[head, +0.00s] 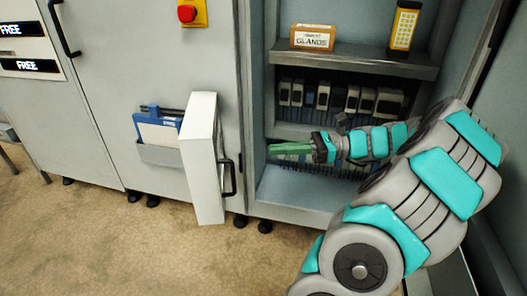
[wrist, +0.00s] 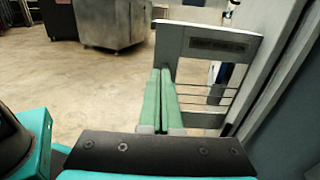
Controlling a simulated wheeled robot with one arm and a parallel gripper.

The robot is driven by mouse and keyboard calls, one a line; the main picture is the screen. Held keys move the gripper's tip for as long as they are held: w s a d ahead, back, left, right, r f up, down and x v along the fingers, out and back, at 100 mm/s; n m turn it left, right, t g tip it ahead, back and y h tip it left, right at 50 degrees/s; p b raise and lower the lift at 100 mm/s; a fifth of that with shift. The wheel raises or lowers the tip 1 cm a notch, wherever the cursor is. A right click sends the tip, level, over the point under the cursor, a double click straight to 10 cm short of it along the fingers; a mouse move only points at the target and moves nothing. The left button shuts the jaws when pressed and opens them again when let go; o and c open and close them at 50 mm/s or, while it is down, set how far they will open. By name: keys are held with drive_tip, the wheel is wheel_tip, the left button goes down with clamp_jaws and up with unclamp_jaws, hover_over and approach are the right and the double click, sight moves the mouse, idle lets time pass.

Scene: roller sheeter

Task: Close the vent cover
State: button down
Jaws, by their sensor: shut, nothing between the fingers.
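The vent cover, which I take to be the white panel (head: 203,160), stands swung out from the cabinet front, seen nearly edge-on in the head view.
An open cabinet bay with a shelf (head: 350,62) is behind my arm; a GLANDS box (head: 312,37) and a yellow-labelled device (head: 403,27) stand on it. A holder with blue and white papers (head: 160,133) is left of the panel. Floor (head: 90,225) in front is clear.

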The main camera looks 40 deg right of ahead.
sight(215, 153)
drive_tip(key=b+x, duration=0.1)
drive_tip(key=x, duration=1)
drive_tip(key=shift+w+a, duration=0.15)
drive_tip(key=shift+a, duration=0.1)
drive_tip(key=shift+w+a, duration=0.2)
drive_tip(key=shift+a, duration=0.15)
